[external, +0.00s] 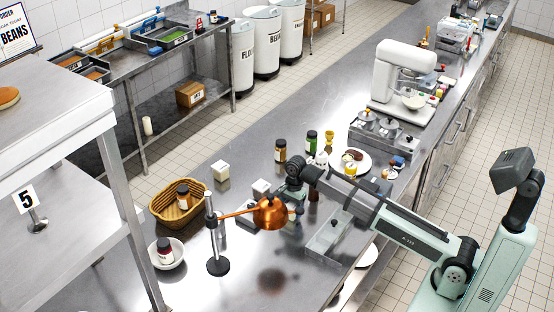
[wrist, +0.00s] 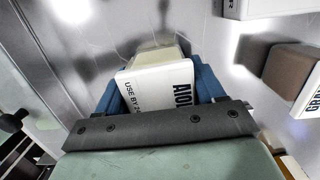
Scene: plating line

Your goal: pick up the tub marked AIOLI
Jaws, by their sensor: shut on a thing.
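The tub marked AIOLI (wrist: 150,84) shows in the wrist view, with a white labelled top and a pale body beyond it. My gripper (wrist: 157,92) has a blue finger on each side of this tub and is shut on it. In the external view my gripper (external: 292,208) is low over the steel counter, partly hidden behind the copper lamp. The tub is mostly hidden there, and I cannot tell whether it touches the counter.
The copper lamp (external: 270,212) on its stand is close in front of my gripper. A tub with a label starting GRA (wrist: 296,78) is to the right. A wicker basket (external: 160,213), a white bowl (external: 178,262) and dark jars (external: 280,150) stand around.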

